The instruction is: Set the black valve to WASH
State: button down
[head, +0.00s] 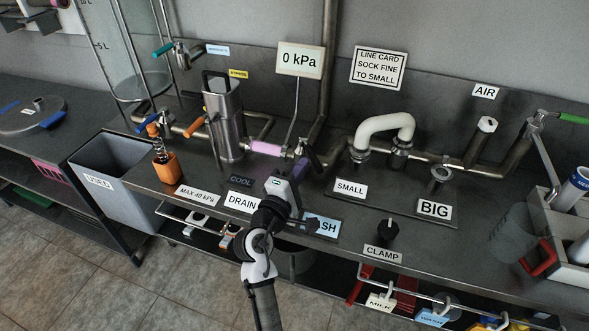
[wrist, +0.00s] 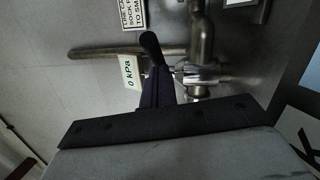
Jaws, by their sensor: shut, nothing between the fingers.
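The black valve (head: 311,156) sits on the steel pipework behind my gripper in the head view. Its dark lever slants there beside the metal valve body. In the wrist view the black lever (wrist: 151,47) shows its rounded end against the pipes. My gripper (head: 298,173) is shut and empty, just in front of the valve and close to the lever. I cannot tell whether they touch. The DRAIN label (head: 242,202) and the dark COOL label (head: 240,181) lie to the left.
A gauge sign (head: 300,60) reads 0 kPa. A pink-sleeved pipe (head: 265,148) and a steel canister (head: 223,120) stand left of the valve. A white curved hose (head: 384,124) stands to the right. A black CLAMP knob (head: 388,231) is on the front counter.

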jog(key=d+p, duration=0.1)
jog(key=d, duration=0.1)
jog(key=shift+d, duration=0.35)
jog(key=shift+a, duration=0.1)
